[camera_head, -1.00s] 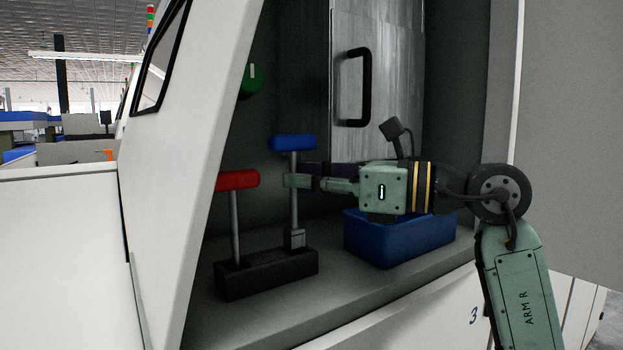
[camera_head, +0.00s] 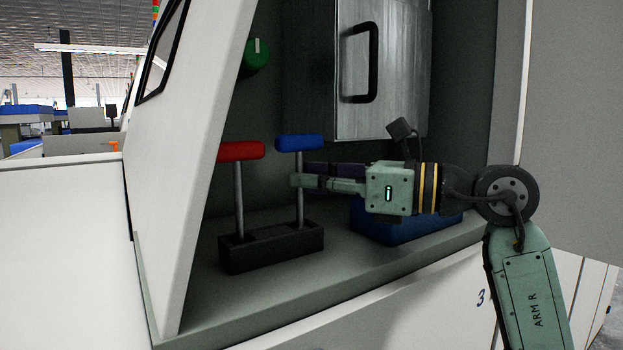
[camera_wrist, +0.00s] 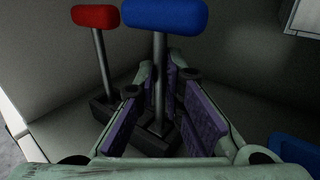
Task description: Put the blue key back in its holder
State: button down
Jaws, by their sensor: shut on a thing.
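The blue key (camera_head: 299,143) has a blue T-handle on a grey shaft and stands upright in the cabinet recess. Its lower end is down in the black holder (camera_head: 270,256), and its socket end is hidden there. The red key (camera_head: 240,152) stands upright in the same holder to its left, its handle slightly lower. My gripper (camera_head: 298,181) reaches in from the right and is shut on the blue key's shaft, below the handle. In the wrist view the purple-padded fingers (camera_wrist: 163,88) flank the shaft, with the blue handle (camera_wrist: 165,15) above them.
A blue bin (camera_head: 385,234) stands on the shelf right behind my gripper. A metal door with a black handle (camera_head: 372,62) and a green knob (camera_head: 257,55) are above. The slanted white panel (camera_head: 187,160) bounds the left side. The shelf front is clear.

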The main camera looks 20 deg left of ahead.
jog(key=c, duration=1.6)
grip_release()
